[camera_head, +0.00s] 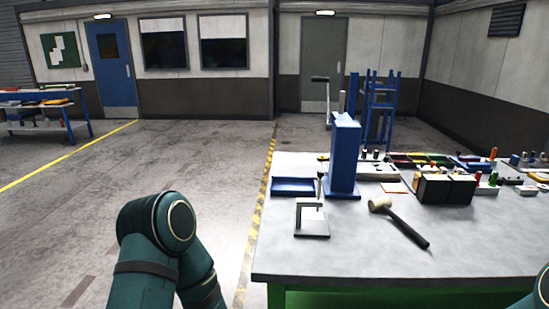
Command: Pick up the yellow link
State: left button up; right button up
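A small yellow item (322,157) lies near the back edge of the grey-topped table, behind the blue tray and left of the blue upright stand. It is too small to tell whether it is the yellow link. My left arm shows at the lower left, to the left of the table, but its gripper is out of the picture. Only a sliver of my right arm shows at the bottom right corner, and its gripper is not in view.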

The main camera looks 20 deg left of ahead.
aim_at(320, 158)
jog(key=u, duration=1.75)
jog(key=i+j+u, duration=0.25)
jog(key=i, duration=0.25)
jog(key=i+u, duration=0.3)
jog(key=i, duration=0.2)
jog(key=i+z, duration=0.4)
jog(key=i, duration=0.25)
jog(key=i+j+z, duration=0.15)
jog(key=i+z, duration=0.25)
jog(key=i, duration=0.25)
jog(key=i+l+z, duration=0.1)
jog(key=i+z, duration=0.4)
jog(key=i+j+z, duration=0.15)
jog(key=i+z, duration=0.35)
jog(key=i, duration=0.2)
jog(key=i+z, duration=0.15)
jog(key=i, duration=1.4)
jog(key=i+z, duration=0.35)
jog(key=i, duration=0.35)
jog(key=i+j+z, duration=0.3)
jog(key=i, duration=0.35)
